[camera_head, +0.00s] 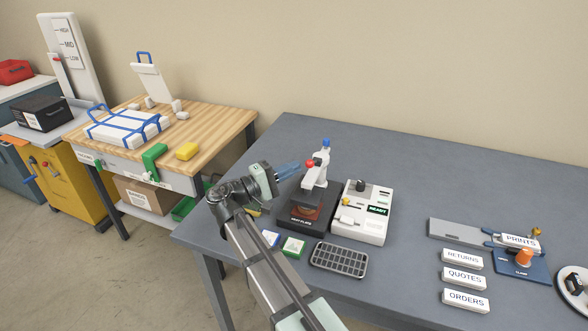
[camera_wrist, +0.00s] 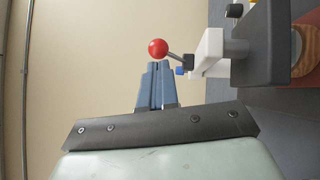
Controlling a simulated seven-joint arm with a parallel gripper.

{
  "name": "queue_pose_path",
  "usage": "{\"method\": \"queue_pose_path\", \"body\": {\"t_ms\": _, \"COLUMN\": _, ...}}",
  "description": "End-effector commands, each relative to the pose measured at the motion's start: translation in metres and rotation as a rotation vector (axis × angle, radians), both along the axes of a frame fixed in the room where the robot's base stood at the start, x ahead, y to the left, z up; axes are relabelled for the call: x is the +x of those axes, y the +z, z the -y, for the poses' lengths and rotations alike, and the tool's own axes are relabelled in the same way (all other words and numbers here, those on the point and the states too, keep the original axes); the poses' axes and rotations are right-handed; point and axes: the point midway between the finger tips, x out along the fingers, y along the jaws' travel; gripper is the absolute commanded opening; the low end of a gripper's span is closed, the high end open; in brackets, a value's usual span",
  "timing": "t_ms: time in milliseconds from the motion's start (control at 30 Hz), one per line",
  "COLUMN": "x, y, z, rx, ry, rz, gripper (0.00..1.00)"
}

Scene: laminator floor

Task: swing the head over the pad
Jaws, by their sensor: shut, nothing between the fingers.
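The press stands on the grey table, with a black base (camera_head: 283,216) marked as a heat plate and a reddish-brown pad (camera_head: 306,211) on it. Its white head (camera_head: 315,178) carries a red ball knob (camera_head: 310,164) and a blue knob (camera_head: 326,144). Whether the head lies directly over the pad I cannot tell. My gripper (camera_head: 296,167) is shut and empty, left of the red knob. In the wrist view, the blue fingers (camera_wrist: 156,68) are together and point at the red ball (camera_wrist: 157,48), close to it; contact is unclear. The white head (camera_wrist: 210,50) also shows there.
A white control box (camera_head: 361,212) stands right of the press. A dark grid tray (camera_head: 338,260) and small cards (camera_head: 292,246) lie in front. The back of the table is clear.

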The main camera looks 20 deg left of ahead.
Motion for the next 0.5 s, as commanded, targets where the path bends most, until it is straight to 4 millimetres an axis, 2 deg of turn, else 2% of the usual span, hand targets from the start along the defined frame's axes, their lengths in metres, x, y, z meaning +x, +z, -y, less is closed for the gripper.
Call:
{"method": "queue_pose_path", "body": {"t_ms": 167, "x": -0.004, "y": -0.006, "z": -0.033, "rx": 0.000, "ry": 0.002, "rz": 0.000, "gripper": 0.00}}
{"method": "queue_pose_path", "body": {"t_ms": 300, "x": -0.031, "y": -0.010, "z": -0.045, "rx": 0.000, "ry": 0.003, "rz": -0.001, "gripper": 0.00}}
{"method": "queue_pose_path", "body": {"t_ms": 500, "x": -0.061, "y": -0.015, "z": -0.064, "rx": 0.000, "ry": 0.001, "rz": 0.000, "gripper": 0.00}}
